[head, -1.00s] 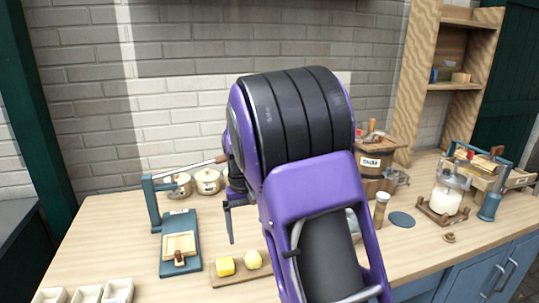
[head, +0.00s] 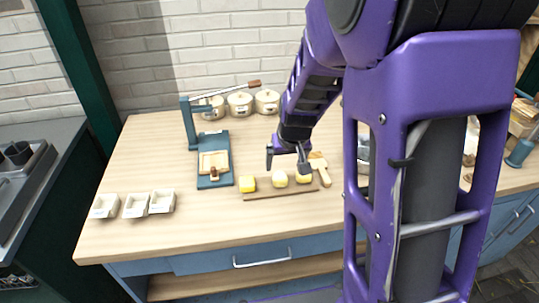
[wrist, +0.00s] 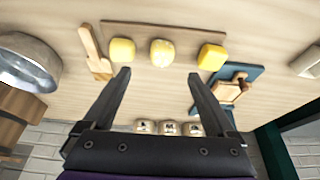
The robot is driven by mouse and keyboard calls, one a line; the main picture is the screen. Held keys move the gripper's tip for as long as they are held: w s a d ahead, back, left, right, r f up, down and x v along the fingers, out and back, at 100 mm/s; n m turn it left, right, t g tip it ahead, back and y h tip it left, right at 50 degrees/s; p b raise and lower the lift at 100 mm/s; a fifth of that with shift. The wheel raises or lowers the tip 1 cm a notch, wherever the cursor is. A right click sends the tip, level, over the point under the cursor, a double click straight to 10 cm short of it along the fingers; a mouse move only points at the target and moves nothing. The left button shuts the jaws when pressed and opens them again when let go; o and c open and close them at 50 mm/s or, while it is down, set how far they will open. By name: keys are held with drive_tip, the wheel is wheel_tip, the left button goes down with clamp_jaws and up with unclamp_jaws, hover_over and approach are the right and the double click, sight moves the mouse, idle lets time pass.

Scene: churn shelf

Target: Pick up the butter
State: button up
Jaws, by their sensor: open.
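Three yellow butter pieces sit in a row on a thin wooden board (head: 262,194). In the head view they are the left butter (head: 248,184), the paler middle butter (head: 280,179) and the right butter (head: 304,178). In the wrist view they show as the left piece (wrist: 122,51), the rounder middle piece (wrist: 162,52) and the right piece (wrist: 211,56). My gripper (head: 287,157) is open and empty above and behind the row. In the wrist view its two fingers (wrist: 158,74) spread toward the butter, with the middle piece between and beyond the tips.
A blue press (head: 215,160) stands left of the board. A wooden paddle (head: 320,169) lies at its right end. Lidded pots (head: 240,104) stand behind, white dishes (head: 135,206) at front left. A metal pan (wrist: 27,62) is at left in the wrist view.

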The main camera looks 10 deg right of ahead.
sight(280, 175)
drive_tip(key=x, duration=0.9)
drive_tip(key=shift+w+a+f+b, duration=0.2)
drive_tip(key=shift+w+b, duration=0.1)
drive_tip(key=shift+b, duration=0.05)
drive_tip(key=shift+c, duration=0.3)
clamp_jaws()
